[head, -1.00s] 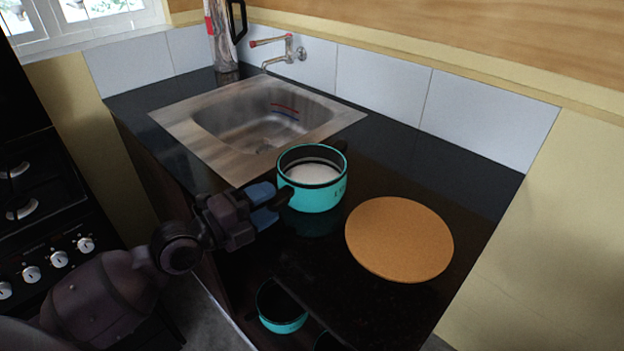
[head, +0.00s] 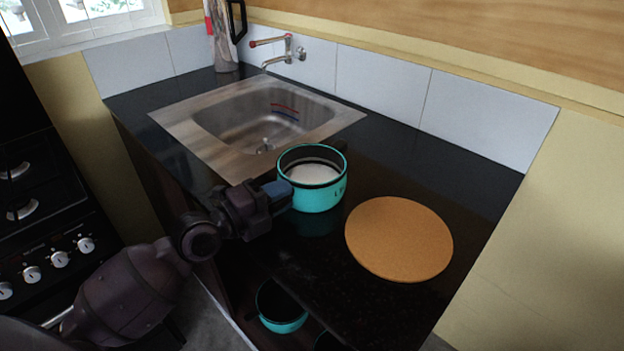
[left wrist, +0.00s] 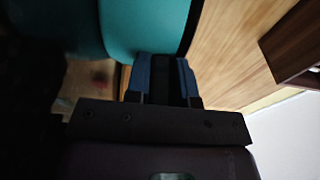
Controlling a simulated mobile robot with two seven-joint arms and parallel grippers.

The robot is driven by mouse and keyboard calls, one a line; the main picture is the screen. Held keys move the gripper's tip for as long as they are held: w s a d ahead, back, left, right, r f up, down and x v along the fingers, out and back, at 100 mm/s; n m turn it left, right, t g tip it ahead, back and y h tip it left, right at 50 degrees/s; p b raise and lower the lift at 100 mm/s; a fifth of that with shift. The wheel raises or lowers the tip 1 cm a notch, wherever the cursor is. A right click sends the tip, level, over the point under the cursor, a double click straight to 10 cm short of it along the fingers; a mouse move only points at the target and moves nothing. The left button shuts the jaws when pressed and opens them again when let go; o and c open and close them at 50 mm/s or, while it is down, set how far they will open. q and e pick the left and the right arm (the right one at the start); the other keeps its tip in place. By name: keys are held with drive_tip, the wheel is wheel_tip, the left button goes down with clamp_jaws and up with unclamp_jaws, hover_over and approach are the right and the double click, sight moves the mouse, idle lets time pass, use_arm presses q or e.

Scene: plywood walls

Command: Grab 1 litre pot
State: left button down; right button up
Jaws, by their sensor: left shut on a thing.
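A turquoise pot (head: 320,194) with a black rim and pale interior stands upright on the black counter, in front of the sink. My left gripper (head: 280,194) is at the pot's left side, shut on its handle, which the fingers mostly hide. In the left wrist view the blue fingers (left wrist: 162,80) are close around something dark, with the turquoise pot wall (left wrist: 130,25) just beyond them. A second turquoise pot (head: 284,326) sits lower down on the open shelf under the counter. My right gripper is not in view.
A round cork mat (head: 399,239) lies on the counter to the right of the pot. A steel sink (head: 180,130) with a wall tap (head: 285,52) is behind. A stove (head: 60,258) stands at the left. A flask (head: 222,40) stands at the back.

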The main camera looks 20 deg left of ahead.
use_arm(q)
drive_tip(key=shift+r, duration=0.2)
idle(0.4)
drive_tip(key=shift+r+p, duration=0.4)
drive_tip(key=shift+r, duration=0.65)
wheel_tip(320, 180, up, 17)
drive_tip(key=p, duration=0.3)
drive_tip(key=shift+p, duration=0.4)
